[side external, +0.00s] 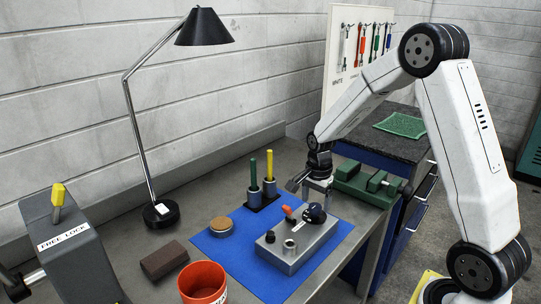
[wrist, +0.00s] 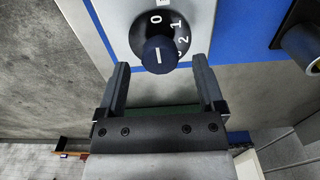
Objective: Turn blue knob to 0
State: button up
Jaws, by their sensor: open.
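The blue knob (wrist: 158,54) sits on a black dial (wrist: 139,38) marked 0, 1 and 2, on a light grey metal box (wrist: 203,12). The 0 is at the dial's top in the wrist view, with 1 and 2 to its right. A white line marks the knob's end. The knob also shows dark in the side view (side external: 316,214), at the box's far right end. My gripper (wrist: 160,64) is open, its fingers apart on either side of the knob's near end; contact cannot be told. In the side view my gripper (side external: 318,191) is just above and behind the knob.
The box lies on a blue mat (side external: 226,246) and also carries an orange-tipped lever (side external: 288,212) and a metal socket (side external: 290,247). A holder with green and yellow tools (side external: 262,190) and a green vise (side external: 362,184) stand behind. An orange cup (side external: 203,282) stands at the front.

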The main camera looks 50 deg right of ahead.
jog(key=shift+f, duration=0.75)
grip_shut()
